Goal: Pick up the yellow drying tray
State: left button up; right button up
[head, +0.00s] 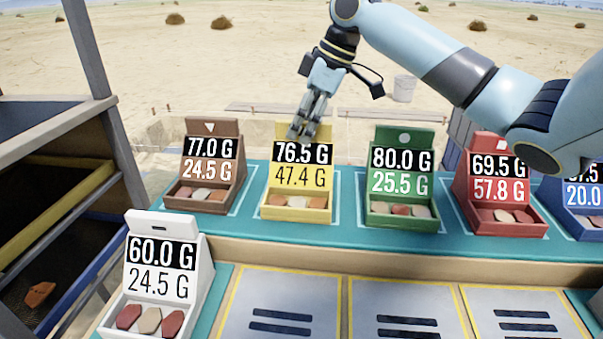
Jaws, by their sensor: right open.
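The yellow drying tray (297,212) stands on the teal shelf in the head view, between the brown and the green tray. Its back panel shows 76.5 G over 47.4 G, and several reddish and pale pieces lie in its front part. My right gripper (299,132) points down at the top edge of the yellow tray's back panel and overlaps it in the picture. Its fingers are open and hold nothing. I cannot tell whether they touch the panel. My left gripper is not in view.
A brown tray (210,149) stands left of it, a green tray (401,216) right, then a red tray (506,226) and a blue tray (578,221). A white tray (150,232) stands front left. Grey slotted plates (285,300) lie in front. A dark rack (60,125) is at the left.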

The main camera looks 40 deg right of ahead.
jog(key=shift+f+p, duration=0.25)
jog(key=shift+p, duration=0.05)
dwell(0.4)
grip_shut()
